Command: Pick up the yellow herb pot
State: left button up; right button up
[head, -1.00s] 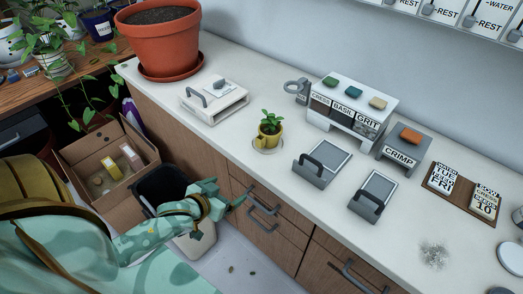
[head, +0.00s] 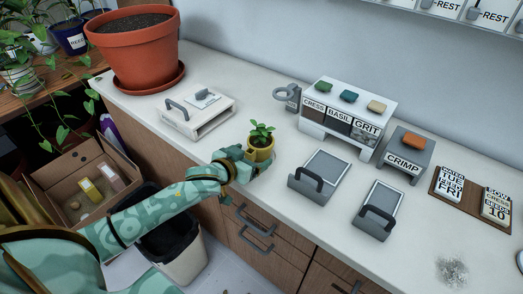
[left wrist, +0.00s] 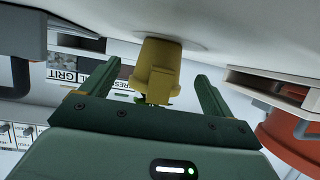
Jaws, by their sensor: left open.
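The yellow herb pot (head: 260,152) with a small green plant stands upright on the counter in the head view. It also shows upside down in the left wrist view (left wrist: 160,62), where it stands between the two open fingers with a gap on each side. My left gripper (head: 240,159) is open at the near left side of the pot in the head view; the left wrist view shows its fingers (left wrist: 153,85) reaching either side of the pot. My right gripper is not in view.
A large terracotta pot (head: 137,52) stands at the back left, with a white tray box (head: 196,113) beside it. A rack of labelled bins (head: 345,117) stands behind the pot. Two grey scoop-like trays (head: 322,174) lie to its right. A bin (head: 180,252) stands below the counter edge.

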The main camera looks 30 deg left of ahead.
aim_at(256, 162)
pick_arm(q)
jog(key=x, duration=0.3)
jog(key=shift+f+b, duration=0.25)
jog(key=shift+b, duration=0.15)
jog(key=shift+s+r, duration=0.1)
jog(key=shift+r, duration=0.05)
jog(key=c, duration=1.1)
